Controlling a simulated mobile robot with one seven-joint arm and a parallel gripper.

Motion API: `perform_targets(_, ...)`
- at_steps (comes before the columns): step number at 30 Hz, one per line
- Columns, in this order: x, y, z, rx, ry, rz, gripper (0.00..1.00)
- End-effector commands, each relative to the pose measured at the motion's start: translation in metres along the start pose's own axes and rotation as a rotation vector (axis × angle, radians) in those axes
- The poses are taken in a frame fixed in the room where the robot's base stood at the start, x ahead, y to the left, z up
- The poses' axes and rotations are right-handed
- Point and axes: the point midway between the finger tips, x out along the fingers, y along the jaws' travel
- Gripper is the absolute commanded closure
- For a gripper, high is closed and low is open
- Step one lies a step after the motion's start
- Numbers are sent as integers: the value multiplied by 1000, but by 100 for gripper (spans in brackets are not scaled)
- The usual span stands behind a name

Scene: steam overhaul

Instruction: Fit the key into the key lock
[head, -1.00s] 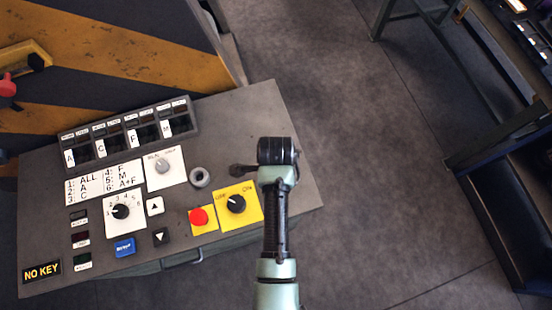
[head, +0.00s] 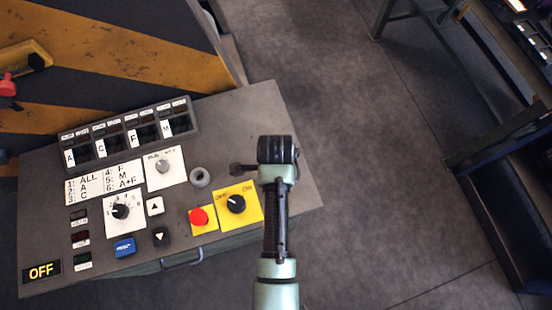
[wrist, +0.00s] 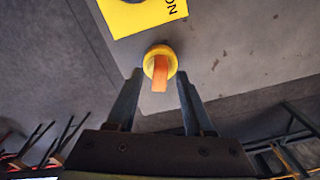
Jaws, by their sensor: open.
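In the wrist view an orange key (wrist: 160,76) stands in a round yellow key lock (wrist: 150,53) on the grey panel, near the panel's edge. My gripper (wrist: 157,78) is open, with one finger on each side of the key and a gap to both. In the head view my wrist covers the key and lock. There the panel's small display (head: 41,270) reads OFF.
The grey console (head: 262,105) carries a yellow-plated rotary switch (head: 237,204), a red button (head: 199,217), a blue button (head: 124,248) and a grey ring (head: 200,177). Open floor (head: 370,180) lies to the right. A dark bench (head: 500,150) stands at the far right.

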Motion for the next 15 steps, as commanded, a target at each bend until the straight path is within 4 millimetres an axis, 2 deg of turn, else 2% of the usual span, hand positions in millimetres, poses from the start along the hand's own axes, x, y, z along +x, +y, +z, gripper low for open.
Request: perform_targets(15, -100, -1, 0, 0, 0, -4, 48)
